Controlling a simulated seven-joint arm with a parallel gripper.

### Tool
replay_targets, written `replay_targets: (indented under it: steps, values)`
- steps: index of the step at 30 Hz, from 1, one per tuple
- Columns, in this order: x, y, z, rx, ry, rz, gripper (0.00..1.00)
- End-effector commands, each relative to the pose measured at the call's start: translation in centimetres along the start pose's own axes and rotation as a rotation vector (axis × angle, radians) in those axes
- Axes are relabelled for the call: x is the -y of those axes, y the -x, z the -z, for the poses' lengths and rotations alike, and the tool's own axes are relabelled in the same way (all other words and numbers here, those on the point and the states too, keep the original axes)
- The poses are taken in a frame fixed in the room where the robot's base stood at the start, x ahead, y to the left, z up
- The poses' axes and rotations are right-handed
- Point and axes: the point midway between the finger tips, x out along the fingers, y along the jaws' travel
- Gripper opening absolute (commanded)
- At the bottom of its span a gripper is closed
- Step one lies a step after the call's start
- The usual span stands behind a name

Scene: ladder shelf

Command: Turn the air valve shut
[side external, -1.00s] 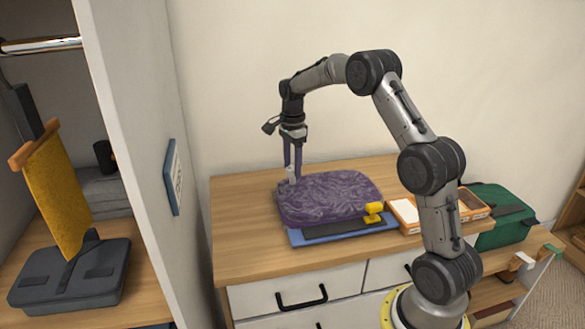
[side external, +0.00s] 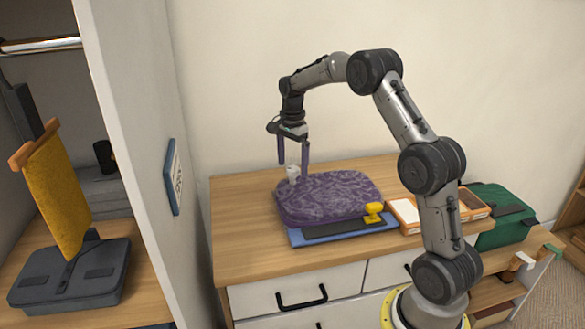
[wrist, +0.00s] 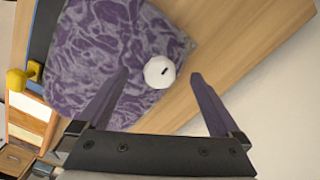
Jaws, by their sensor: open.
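The air valve is a small white round knob (wrist: 159,72) with a dark slot mark on top, at the corner of a purple patterned cushion-like bag (wrist: 90,50). In the side external view the white valve (side external: 293,173) stands up at the back left corner of the purple bag (side external: 330,198). My gripper (side external: 293,170) is open above the valve, its two purple fingers apart. In the wrist view the valve lies between the fingertips of my gripper (wrist: 160,78), and neither finger visibly touches it.
The bag lies on a blue tray or mat (side external: 310,238) on a wooden dresser top (side external: 240,225). A yellow object (side external: 373,212) sits at its front right. Orange-rimmed boxes (side external: 405,213) and a green bag (side external: 500,218) lie further right. A white partition (side external: 140,150) stands left.

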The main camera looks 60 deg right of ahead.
Motion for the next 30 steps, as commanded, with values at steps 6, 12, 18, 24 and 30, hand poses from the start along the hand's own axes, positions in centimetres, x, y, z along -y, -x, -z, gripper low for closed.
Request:
replay_targets:
  steps: [6,12,18,24,30]
  values:
    - [0.0,2.1,0.0,-0.001,0.0,0.003,1.0]
    - [0.0,4.0,0.0,-0.001,0.0,0.003,1.0]
    - [0.1,5.6,0.0,-0.001,0.0,0.003,1.0]
    - [0.0,6.3,0.0,0.0,0.0,0.0,1.0]
    - [0.0,6.3,0.0,0.0,0.0,0.0,1.0]
